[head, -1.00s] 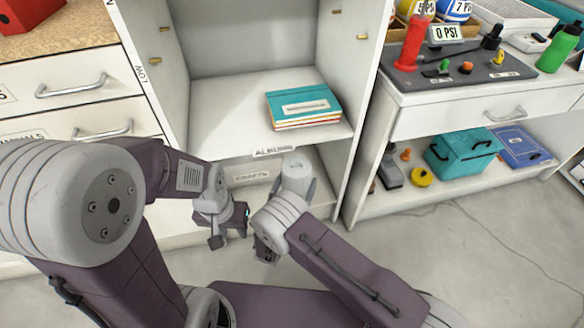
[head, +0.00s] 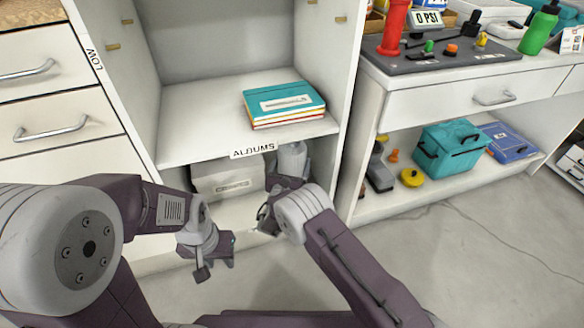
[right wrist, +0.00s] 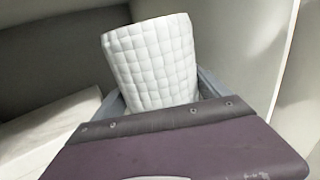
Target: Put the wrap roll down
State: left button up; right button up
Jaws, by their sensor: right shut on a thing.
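The wrap roll (right wrist: 152,62) is white with a quilted surface and stands roughly upright, slightly tilted, in the right wrist view. My right gripper (right wrist: 158,100) is shut on its lower part. In the head view the roll (head: 292,160) is in the lower compartment, under the albums shelf and right of a white box (head: 228,177). My right gripper there (head: 284,184) is partly hidden by its own wrist. I cannot tell whether the roll's base touches the compartment floor. My left gripper (head: 214,262) is empty with its fingers apart, in front of the cabinet.
The shelf (head: 190,135) labelled ALBUMS lies just above the roll and carries a stack of albums (head: 284,104). The cabinet's right side wall (head: 345,130) is close to the roll. A bench with a teal case (head: 450,148) stands to the right.

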jog(key=o, duration=1.8)
jog(key=p+v, duration=0.6)
jog(key=v, duration=0.6)
jog(key=shift+r, duration=0.15)
